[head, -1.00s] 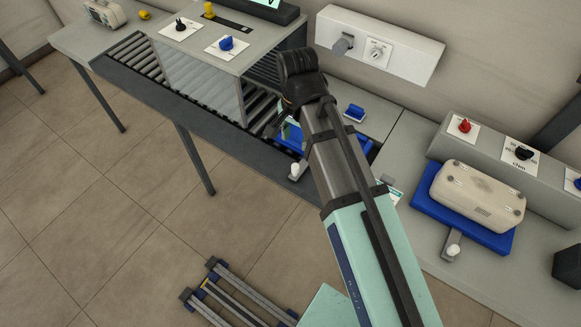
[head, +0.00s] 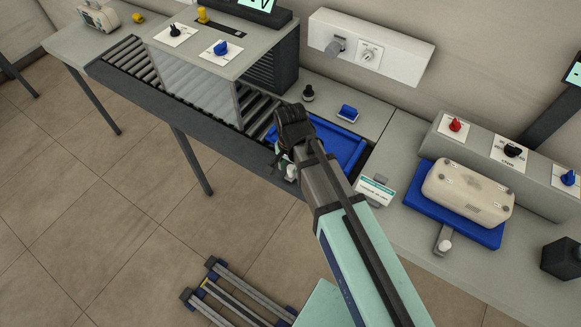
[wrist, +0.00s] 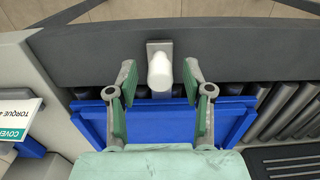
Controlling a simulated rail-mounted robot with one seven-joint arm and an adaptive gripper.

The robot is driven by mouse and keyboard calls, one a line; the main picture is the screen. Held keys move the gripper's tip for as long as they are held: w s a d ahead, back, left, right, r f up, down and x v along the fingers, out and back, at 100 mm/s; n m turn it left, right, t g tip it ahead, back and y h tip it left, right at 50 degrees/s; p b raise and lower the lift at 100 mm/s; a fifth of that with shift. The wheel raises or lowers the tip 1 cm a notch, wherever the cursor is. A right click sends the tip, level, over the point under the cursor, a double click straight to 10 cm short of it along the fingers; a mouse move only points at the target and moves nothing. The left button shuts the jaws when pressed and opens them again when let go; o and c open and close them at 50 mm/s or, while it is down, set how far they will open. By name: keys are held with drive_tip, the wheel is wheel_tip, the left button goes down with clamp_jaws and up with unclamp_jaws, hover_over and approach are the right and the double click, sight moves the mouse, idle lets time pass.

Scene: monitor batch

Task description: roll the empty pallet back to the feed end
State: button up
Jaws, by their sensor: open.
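The empty blue pallet (head: 345,148) lies on the roller conveyor at the right side of the grey housing. Its rim and bed also show in the wrist view (wrist: 160,125). A white knob (wrist: 160,72) stands on a short metal bracket at the pallet's front edge; it also shows in the head view (head: 291,172). My gripper (wrist: 159,74) is open, with green-padded fingers on either side of the knob and a gap on both sides. In the head view my gripper (head: 284,158) is over the pallet's front left edge, partly hidden by my wrist.
The conveyor rollers (head: 128,64) run left beneath the grey housing (head: 205,85). A second blue pallet (head: 423,205) carrying a beige device (head: 468,192) sits on the bench at right. A small sign (head: 375,190) stands near the empty pallet. A dark rail (wrist: 240,45) borders the conveyor.

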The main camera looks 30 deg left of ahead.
drive_tip(key=shift+f, duration=0.6)
clamp_jaws()
